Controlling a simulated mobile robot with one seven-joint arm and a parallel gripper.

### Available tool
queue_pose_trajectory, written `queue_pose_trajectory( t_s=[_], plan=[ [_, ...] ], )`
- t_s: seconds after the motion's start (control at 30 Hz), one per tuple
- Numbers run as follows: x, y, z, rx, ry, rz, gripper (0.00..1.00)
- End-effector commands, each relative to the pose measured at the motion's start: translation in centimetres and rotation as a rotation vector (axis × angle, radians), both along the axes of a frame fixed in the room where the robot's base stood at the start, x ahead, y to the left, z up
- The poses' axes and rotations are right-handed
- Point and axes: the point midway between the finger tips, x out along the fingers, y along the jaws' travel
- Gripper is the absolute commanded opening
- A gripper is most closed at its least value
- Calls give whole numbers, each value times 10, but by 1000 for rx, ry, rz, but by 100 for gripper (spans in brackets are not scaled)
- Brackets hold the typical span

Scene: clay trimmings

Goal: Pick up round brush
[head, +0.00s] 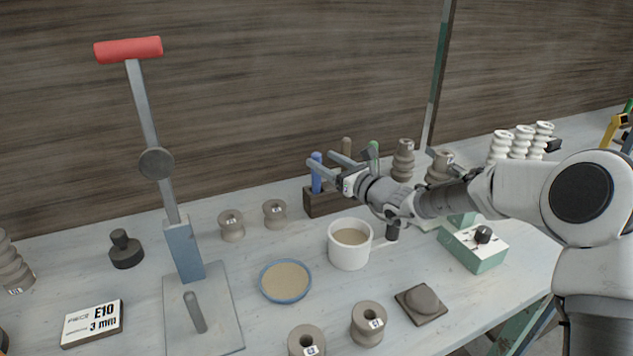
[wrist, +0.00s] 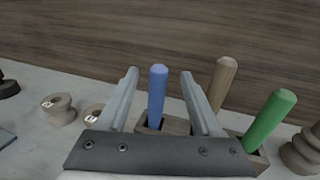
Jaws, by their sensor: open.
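Three upright handles stand in a dark wooden block (head: 322,205) near the back wall: a blue handle (wrist: 157,98), a tan wooden handle (wrist: 223,78) and a green handle (wrist: 268,118). Their lower ends are hidden in the block, so I cannot tell which is the round brush. My gripper (wrist: 159,74) is open and empty. In the wrist view the blue handle shows between its two fingers, with a gap on each side; the tan handle is just beyond the right finger. In the head view my gripper (head: 322,160) is level with the handle tops.
A white cup (head: 349,258) and a blue-rimmed dish (head: 285,293) stand in front of the block. Ribbed clay pieces (head: 403,160) are to its right, and small spools (head: 275,214) to its left. A lever press (head: 186,250) stands further left. A green box (head: 478,254) is at right.

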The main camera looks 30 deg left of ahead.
Motion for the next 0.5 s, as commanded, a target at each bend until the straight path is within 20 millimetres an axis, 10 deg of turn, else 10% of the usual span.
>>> queue_pose_trajectory(
  t_s=[0.5],
  plan=[
    [13,34,-1,0,0,0,66]
  ],
)
